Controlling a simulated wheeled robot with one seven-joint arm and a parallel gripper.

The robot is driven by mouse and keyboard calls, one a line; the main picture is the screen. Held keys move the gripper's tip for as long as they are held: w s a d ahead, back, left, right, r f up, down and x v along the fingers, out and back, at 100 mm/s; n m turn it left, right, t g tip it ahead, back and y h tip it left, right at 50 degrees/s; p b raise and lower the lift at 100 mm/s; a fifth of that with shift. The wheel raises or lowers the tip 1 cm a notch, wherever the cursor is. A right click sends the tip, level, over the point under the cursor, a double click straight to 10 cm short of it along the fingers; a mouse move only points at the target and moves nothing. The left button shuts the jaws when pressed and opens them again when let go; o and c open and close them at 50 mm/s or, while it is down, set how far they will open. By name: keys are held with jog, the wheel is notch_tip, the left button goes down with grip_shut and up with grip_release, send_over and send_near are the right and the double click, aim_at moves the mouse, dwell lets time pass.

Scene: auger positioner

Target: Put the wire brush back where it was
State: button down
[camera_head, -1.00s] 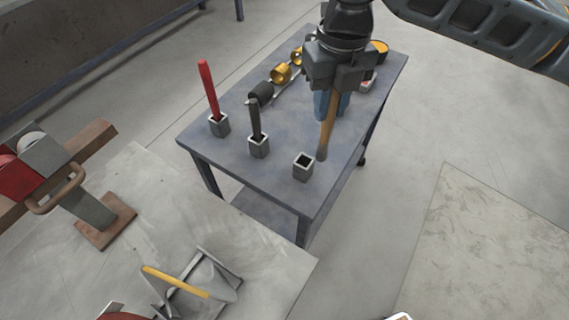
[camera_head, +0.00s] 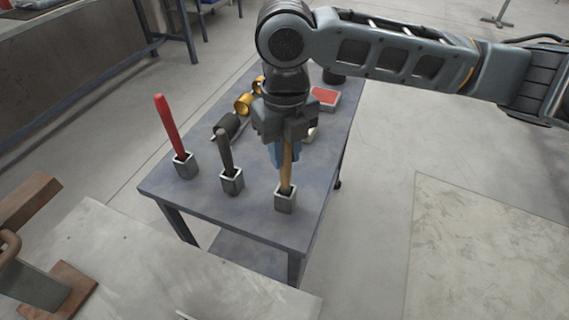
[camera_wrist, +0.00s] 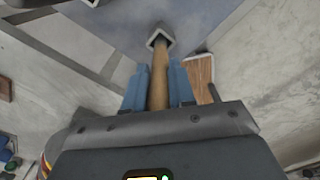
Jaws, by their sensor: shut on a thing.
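The wire brush (camera_head: 288,165) shows as a wooden handle standing nearly upright, its lower end in the right square grey holder (camera_head: 285,201) on the blue-grey table (camera_head: 256,217). My gripper (camera_head: 284,158) is shut on the upper part of the handle, above the holder. In the wrist view the handle (camera_wrist: 159,80) runs between the blue fingers (camera_wrist: 158,90) to the holder's rim (camera_wrist: 160,38). The handle's lowest part is hidden inside the holder. Whether it touches the bottom cannot be told.
Two like holders stand to the left, one with a red-handled tool (camera_head: 169,126), one with a dark-handled tool (camera_head: 225,152). Behind lie a dark cylinder (camera_head: 227,125), brass-coloured rings (camera_head: 243,104) and a red-topped box (camera_head: 324,96). A pale bench (camera_head: 130,265) is in front.

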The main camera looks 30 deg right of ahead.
jog(key=shift+f+b, duration=0.4)
jog(key=shift+f, duration=0.55)
jog(key=shift+f, duration=0.15)
jog(key=c, duration=0.9)
grip_release()
jog(key=shift+c, duration=0.2)
notch_tip(320, 180, up, 12)
jog(key=shift+r+p, duration=0.15)
jog(key=shift+p, duration=0.25)
